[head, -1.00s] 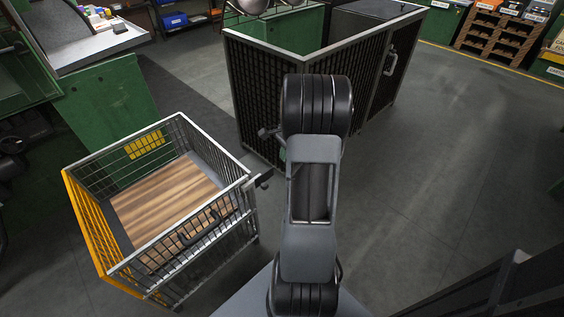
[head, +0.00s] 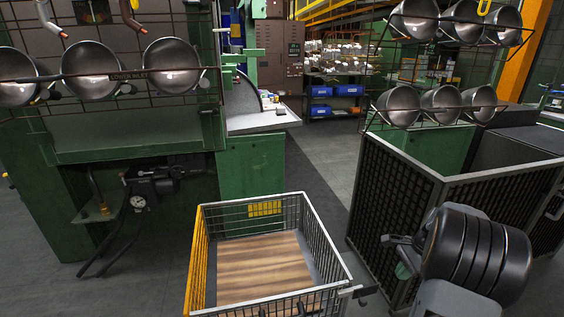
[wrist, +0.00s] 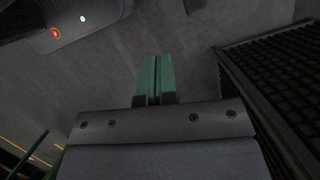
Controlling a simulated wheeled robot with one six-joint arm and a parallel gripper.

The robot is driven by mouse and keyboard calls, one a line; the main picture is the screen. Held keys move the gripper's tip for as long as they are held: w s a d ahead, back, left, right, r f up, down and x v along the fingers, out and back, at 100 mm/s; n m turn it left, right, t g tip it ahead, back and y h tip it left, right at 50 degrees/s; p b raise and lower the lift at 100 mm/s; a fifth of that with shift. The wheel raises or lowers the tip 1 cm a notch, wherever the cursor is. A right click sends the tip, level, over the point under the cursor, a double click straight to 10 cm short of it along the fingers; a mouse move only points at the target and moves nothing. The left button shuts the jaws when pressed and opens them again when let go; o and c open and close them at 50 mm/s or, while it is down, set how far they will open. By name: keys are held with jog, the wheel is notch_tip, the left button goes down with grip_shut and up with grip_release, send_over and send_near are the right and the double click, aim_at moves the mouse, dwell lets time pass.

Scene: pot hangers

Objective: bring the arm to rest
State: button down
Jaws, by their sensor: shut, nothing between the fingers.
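My gripper (wrist: 156,62) shows in the wrist view as two green fingers pressed together, with nothing between them. It points over bare grey floor. In the head view my folded arm stands at the lower right, in front of a black mesh enclosure. A small green part of my gripper (head: 403,271) shows at the left of the arm there; the rest is mostly hidden.
A wire cart (head: 333,240) with an empty wooden floor stands at the bottom centre. The black mesh enclosure (head: 398,205) is close behind my arm. Several metal pots (head: 92,72) hang at the left, more (head: 441,104) at the right. Open floor (head: 322,160) lies between.

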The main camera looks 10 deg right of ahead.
jog(key=s+a+r+n+t+h+p, duration=0.1)
jog(key=s+a+r+n+p, duration=0.1)
jog(key=a+r+n+p, duration=0.4)
jog(key=s+a+r+n+t+h+p, duration=0.1)
jog(key=s+a+r+n+p, duration=0.2)
jog(key=a+r+n+p, duration=0.4)
jog(key=s+a+r+n+t+h+p, duration=0.1)
jog(key=a+r+n+p, duration=0.5)
jog(key=r, duration=1.4)
jog(key=s+a+p, duration=0.1)
jog(key=a+p, duration=0.3)
jog(key=a, duration=0.4)
jog(key=shift+s+r+n+p, duration=0.3)
jog(key=shift+s+r+p, duration=0.05)
jog(key=shift+s+r, duration=0.05)
jog(key=shift+a, duration=0.1)
